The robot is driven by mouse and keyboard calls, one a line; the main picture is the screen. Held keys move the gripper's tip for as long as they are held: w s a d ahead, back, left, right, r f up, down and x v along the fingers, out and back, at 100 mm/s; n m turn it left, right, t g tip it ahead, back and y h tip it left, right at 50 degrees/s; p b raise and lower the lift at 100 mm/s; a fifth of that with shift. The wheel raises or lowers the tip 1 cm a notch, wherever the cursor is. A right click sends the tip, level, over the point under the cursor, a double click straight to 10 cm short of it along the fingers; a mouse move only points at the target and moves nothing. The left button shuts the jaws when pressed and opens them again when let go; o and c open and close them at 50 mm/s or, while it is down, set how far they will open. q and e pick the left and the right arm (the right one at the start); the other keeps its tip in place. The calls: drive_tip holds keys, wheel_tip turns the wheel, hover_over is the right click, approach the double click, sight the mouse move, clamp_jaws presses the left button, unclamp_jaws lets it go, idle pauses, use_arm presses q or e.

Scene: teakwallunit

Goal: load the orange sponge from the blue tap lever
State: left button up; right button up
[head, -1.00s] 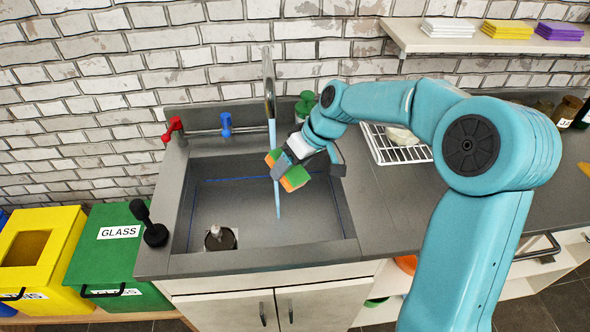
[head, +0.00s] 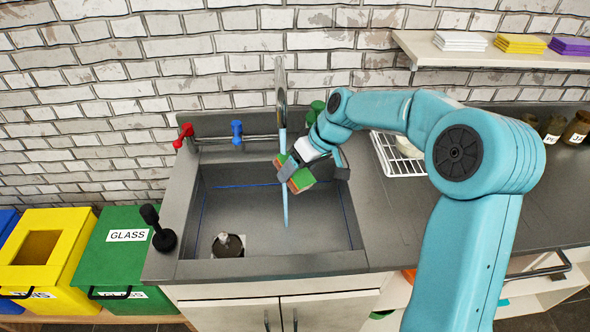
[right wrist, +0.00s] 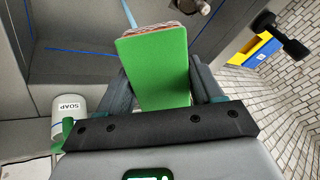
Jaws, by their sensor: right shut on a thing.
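My right gripper (head: 292,168) is shut on the orange sponge (head: 301,181), which has a green face and is held tilted above the sink basin. In the right wrist view the sponge's green face (right wrist: 153,68) stands between the two fingers. The sponge is at the pale blue water stream (head: 285,207) falling from the tall spout (head: 281,98); I cannot tell how much of it is in the water. The blue tap lever (head: 236,133) stands upright on the bar behind the sink, apart from the gripper. My left gripper is not in view.
A red tap lever (head: 184,134) is at the bar's left end. The sink (head: 215,256) holds a dark drain fitting (head: 228,245). A black brush-like object (head: 158,228) stands at the left rim. A dish rack (head: 398,155) is at right, and a soap container (right wrist: 69,107) shows in the wrist view.

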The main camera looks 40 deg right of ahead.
drive_tip(key=shift+d, duration=0.15)
drive_tip(key=shift+s+d, duration=0.2)
drive_tip(key=shift+d, duration=0.2)
drive_tip(key=shift+s+a+f+b, duration=0.1)
drive_tip(key=shift+s+a+b, duration=0.1)
drive_tip(key=shift+s+b, duration=0.3)
drive_tip(key=s+a+b, duration=0.2)
drive_tip(key=s+b, duration=0.1)
drive_tip(key=s, duration=0.3)
drive_tip(key=shift+s+a+b, duration=0.2)
drive_tip(key=shift+a+b, duration=0.05)
drive_tip(key=shift+b, duration=0.05)
idle(0.8)
drive_tip(key=s+a+r+p, duration=0.1)
drive_tip(key=s+r, duration=0.3)
drive_tip(key=shift+s+a+r, duration=0.15)
drive_tip(key=shift+s+a, duration=0.2)
drive_tip(key=shift+a, duration=0.05)
